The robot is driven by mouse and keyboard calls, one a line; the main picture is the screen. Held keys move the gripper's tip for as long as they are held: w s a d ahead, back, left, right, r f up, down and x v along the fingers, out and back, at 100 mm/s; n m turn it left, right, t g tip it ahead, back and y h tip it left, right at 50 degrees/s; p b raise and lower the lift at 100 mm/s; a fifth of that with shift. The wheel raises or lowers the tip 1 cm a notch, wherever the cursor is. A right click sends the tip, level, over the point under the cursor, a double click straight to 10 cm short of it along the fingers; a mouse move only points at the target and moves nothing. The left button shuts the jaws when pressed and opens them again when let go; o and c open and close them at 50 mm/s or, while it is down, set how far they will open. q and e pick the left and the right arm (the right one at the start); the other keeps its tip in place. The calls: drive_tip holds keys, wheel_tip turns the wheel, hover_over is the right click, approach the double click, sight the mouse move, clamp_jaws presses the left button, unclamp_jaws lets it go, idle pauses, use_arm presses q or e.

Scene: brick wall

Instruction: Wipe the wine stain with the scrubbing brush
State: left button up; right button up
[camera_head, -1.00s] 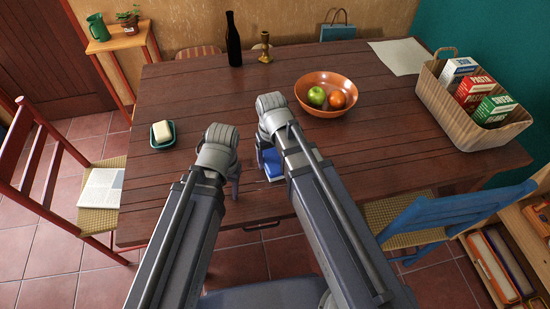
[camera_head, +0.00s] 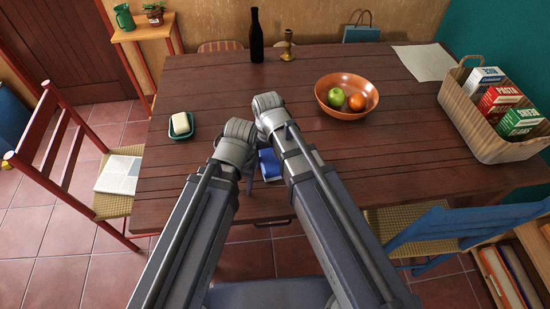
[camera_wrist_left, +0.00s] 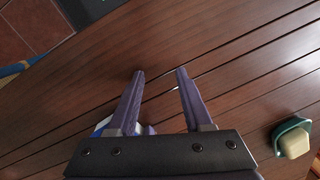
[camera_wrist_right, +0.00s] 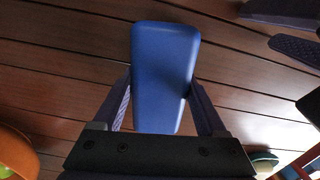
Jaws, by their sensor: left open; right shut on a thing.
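The scrubbing brush (camera_head: 269,165), a blue block, is mostly behind my right arm in the head view. In the right wrist view the brush (camera_wrist_right: 165,75) stands between the fingers of my right gripper (camera_wrist_right: 162,88), which is shut on it. It is over the table's near part; I cannot tell whether it touches the wood. My left gripper (camera_wrist_left: 160,72) is open and empty over the planks, close beside the right one. In the head view the left gripper (camera_head: 246,180) is partly hidden by its own wrist. I see no wine stain; my arms may cover it.
A soap dish (camera_head: 181,133) is at left, a fruit bowl (camera_head: 346,113) right of centre, a bottle (camera_head: 256,38) and candlestick (camera_head: 289,45) at the back. A basket of boxes (camera_head: 490,140) stands at right.

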drive_tip(key=shift+a+f, duration=0.1)
drive_tip(key=shift+a, duration=0.65)
drive_tip(key=shift+a, duration=0.1)
